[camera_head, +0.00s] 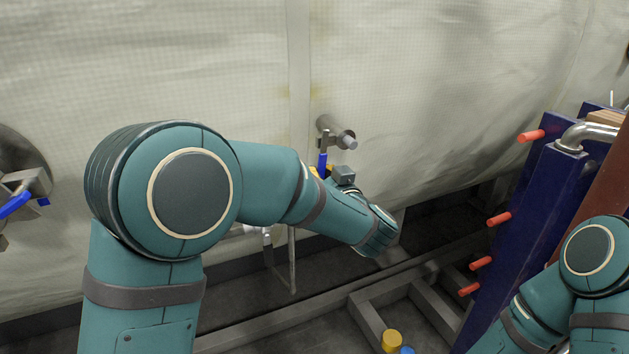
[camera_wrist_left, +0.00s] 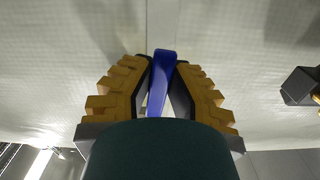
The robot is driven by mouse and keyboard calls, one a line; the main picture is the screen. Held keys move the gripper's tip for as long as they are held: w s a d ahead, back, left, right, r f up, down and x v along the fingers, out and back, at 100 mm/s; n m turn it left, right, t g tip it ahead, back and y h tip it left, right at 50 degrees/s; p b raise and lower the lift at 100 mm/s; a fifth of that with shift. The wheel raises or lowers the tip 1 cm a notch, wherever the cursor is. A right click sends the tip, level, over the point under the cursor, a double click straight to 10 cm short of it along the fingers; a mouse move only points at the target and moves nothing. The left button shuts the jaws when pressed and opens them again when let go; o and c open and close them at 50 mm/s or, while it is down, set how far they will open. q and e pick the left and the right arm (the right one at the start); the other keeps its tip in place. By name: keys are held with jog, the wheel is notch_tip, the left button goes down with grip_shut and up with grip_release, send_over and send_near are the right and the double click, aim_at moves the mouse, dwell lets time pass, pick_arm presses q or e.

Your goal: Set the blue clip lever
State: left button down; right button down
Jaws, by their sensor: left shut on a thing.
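The blue clip lever (camera_head: 322,162) stands out from the quilted wall below a metal pipe stub, its lower part hidden behind my left arm. In the left wrist view the blue lever (camera_wrist_left: 162,70) sits between the two ribbed yellow-brown fingers of my left gripper (camera_wrist_left: 160,85), which is shut on it. In the head view only small yellow bits of this gripper show beside the lever; the rest is hidden by my forearm. My right arm shows at the lower right of the head view, but its gripper is out of view.
A metal pipe stub (camera_head: 337,133) juts from the wall just above the lever. A second blue handle (camera_head: 15,205) is on a fitting at the far left. A dark blue panel (camera_head: 535,200) with several red pegs stands at right. Metal frame bars (camera_head: 300,325) run along the floor.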

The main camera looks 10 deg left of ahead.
pick_arm(q)
jog(key=shift+w+d+n+b, duration=0.2)
jog(key=shift+d+n+b, duration=0.15)
jog(key=shift+n, duration=0.25)
jog(key=c, duration=0.9)
grip_release()
jog(key=shift+d, duration=0.1)
jog(key=v, duration=1.2)
